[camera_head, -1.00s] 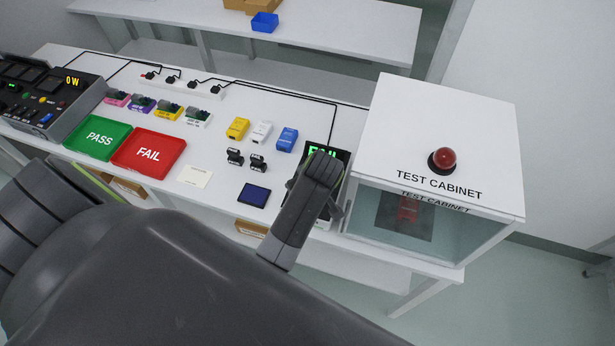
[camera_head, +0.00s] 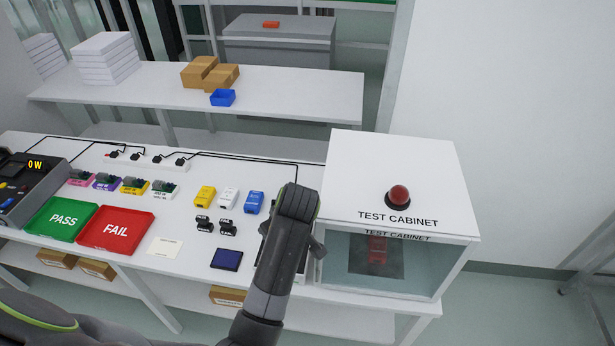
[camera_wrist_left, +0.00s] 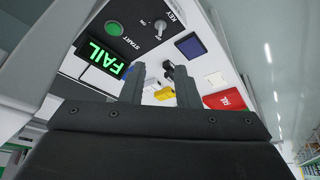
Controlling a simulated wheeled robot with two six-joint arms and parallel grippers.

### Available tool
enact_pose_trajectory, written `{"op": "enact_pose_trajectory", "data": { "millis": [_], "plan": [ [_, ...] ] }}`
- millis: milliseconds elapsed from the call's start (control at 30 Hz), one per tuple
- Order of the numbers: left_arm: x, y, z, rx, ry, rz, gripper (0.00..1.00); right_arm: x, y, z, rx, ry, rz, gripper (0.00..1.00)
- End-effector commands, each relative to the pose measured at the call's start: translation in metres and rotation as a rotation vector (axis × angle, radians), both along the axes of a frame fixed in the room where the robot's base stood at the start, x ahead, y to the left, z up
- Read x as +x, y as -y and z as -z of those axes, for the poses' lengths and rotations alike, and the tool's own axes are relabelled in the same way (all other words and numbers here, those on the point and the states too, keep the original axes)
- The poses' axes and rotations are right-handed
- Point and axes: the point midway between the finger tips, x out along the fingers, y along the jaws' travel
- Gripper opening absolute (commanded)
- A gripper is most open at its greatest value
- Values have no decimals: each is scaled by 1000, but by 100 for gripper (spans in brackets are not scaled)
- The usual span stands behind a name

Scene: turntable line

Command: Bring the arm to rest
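My left arm (camera_head: 290,230) comes up from the bottom of the head view, and its wrist stands in front of the bench beside the test cabinet (camera_head: 465,225). The wrist mostly hides the gripper there. In the left wrist view my left gripper (camera_wrist_left: 160,75) has its two dark fingers apart with nothing held between them. A yellow item (camera_wrist_left: 165,94) shows beyond the gap. A control panel (camera_wrist_left: 148,38) with a green START button, a KEY switch and a lit green FAIL display (camera_wrist_left: 100,57) is also in that view. My right gripper is not in view.
The cabinet has a red lamp (camera_head: 398,196) on top and a red item (camera_head: 377,250) behind its glass. A green PASS tray (camera_head: 62,219) and red FAIL tray (camera_head: 116,230) lie on the left bench. A dark blue pad (camera_head: 227,259) lies near the arm.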

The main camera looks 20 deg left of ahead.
Motion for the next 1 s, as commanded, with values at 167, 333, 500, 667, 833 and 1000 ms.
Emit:
{"op": "enact_pose_trajectory", "data": {
  "millis": [167,333,500,667,833,1000],
  "plan": [
    [-2,-2,2,0,-2,6,29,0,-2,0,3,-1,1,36],
    [-29,-21,20,2,-24,75,29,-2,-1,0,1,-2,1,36],
    [-88,-54,44,15,-60,250,29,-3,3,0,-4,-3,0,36],
    [-148,-77,52,39,-86,445,29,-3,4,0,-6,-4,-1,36],
    [-196,-87,48,63,-105,623,29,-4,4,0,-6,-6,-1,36],
    [-231,-90,40,80,-117,757,29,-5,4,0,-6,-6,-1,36]
  ]
}}
